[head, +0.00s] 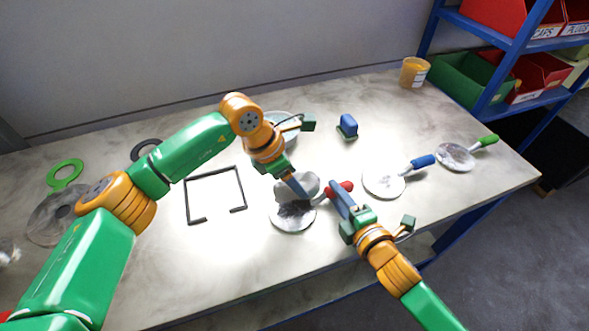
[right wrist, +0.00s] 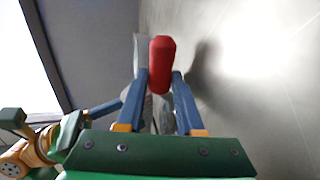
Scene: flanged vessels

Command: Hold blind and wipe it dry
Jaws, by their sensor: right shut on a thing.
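The blind with the red handle is a pale round disc (head: 290,222) with a dark patch on its face, at the middle of the table in the head view. My right gripper (head: 340,196) is shut on its red handle (head: 347,186); the handle also shows between the fingers in the right wrist view (right wrist: 162,60). My left gripper (head: 298,190) points down over the disc's upper part. A grey-white piece, likely a cloth (head: 311,183), is at its fingertips. The fingers overlap in this view, so their grip is unclear.
Blinds with a blue handle (head: 422,161) and a green handle (head: 488,140) lie to the right. A black open frame (head: 187,205) lies left of centre. A bowl (head: 288,127) stands behind my left gripper. A blue block-like tool (head: 347,124) and an amber jar (head: 414,73) are farther back.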

